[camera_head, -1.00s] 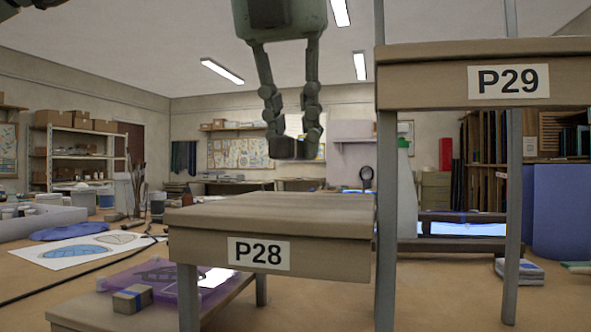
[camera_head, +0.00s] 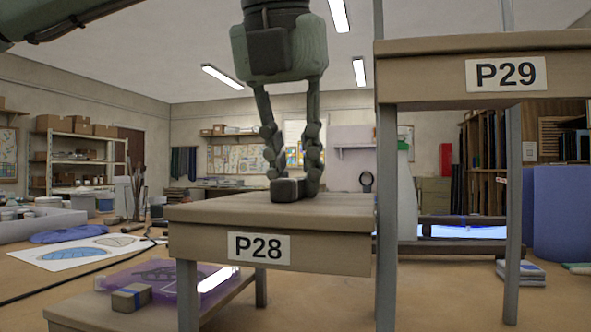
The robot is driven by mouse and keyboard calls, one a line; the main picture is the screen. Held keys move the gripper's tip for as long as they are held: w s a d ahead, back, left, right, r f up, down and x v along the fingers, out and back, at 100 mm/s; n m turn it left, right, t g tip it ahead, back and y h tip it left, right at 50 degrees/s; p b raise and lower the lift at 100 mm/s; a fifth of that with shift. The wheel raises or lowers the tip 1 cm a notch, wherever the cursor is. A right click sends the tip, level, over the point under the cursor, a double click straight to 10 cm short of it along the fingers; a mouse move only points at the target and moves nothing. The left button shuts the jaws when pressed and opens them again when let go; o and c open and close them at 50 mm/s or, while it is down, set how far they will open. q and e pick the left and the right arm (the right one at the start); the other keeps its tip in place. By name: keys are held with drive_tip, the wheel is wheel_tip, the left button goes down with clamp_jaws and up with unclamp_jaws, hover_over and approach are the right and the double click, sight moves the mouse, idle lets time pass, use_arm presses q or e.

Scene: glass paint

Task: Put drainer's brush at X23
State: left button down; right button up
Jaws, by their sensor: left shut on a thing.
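My left gripper (camera_head: 294,188) is low over the shelf labelled P28 (camera_head: 200,245), its fingers pointing down and their tips at or just above its top. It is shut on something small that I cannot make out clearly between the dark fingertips. I cannot tell whether it touches the shelf top. No label X23 shows, and I cannot pick out the drainer's brush for sure. Several brushes (camera_head: 137,190) stand upright in a container on the table at the left. My right gripper is not in view.
A higher shelf labelled P29 (camera_head: 430,80) stands close on the right, with grey posts (camera_head: 387,230). Below P28 lie a purple translucent sheet (camera_head: 165,275) and a small block (camera_head: 131,297). P28's top is otherwise clear.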

use_arm(q)
drive_tip(key=c, duration=1.4)
unclamp_jaws()
drive_tip(key=shift+f, duration=0.3)
drive_tip(key=shift+r, duration=0.15)
